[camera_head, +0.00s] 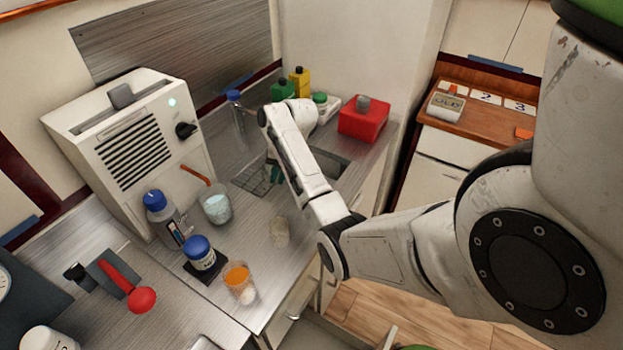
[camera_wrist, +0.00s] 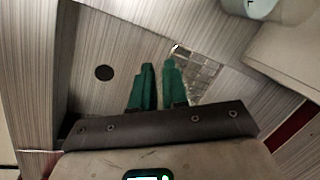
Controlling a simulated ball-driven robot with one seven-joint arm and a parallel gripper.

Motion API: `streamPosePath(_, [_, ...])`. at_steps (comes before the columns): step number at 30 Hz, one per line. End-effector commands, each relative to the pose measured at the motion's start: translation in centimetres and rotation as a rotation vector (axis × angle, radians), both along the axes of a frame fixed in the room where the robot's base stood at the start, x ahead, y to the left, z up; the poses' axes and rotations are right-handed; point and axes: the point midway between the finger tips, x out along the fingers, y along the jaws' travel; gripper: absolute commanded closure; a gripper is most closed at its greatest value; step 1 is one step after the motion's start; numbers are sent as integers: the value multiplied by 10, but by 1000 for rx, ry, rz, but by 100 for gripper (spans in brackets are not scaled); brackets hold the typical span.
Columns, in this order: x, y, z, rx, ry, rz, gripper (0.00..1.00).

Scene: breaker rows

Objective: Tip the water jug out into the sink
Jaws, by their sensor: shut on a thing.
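A clear container (camera_head: 216,206) with pale bluish contents, the likeliest water jug, stands upright on the counter below the orange spout. The sink (camera_head: 252,182) is a recess with a grid bottom, partly hidden by my arm; its grid (camera_wrist: 198,75) also shows in the wrist view. My gripper (camera_head: 274,168) points down over the sink area, apart from the clear container. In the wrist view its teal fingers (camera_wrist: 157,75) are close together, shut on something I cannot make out. I see no jug between them.
A white machine (camera_head: 130,150) stands left of the sink. Blue-capped bottles (camera_head: 165,217) and an orange-filled cup (camera_head: 240,280) are near it. A red box (camera_head: 363,120) and small bottles (camera_head: 299,82) stand behind my arm.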

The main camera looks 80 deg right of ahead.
Motion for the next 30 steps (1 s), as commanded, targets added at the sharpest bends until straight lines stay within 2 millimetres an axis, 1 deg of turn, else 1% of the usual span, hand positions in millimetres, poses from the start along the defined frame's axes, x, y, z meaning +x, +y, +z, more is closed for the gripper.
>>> streamPosePath(1, [-3,-2,2,8,-25,-2,100])
streamPosePath(10, [-13,-6,-7,62,-166,2,100])
streamPosePath(19, [-24,-10,2,114,-310,9,100])
streamPosePath(27, [-27,-11,-5,163,-440,13,100])
streamPosePath(30, [-27,-11,-5,169,-461,18,100])
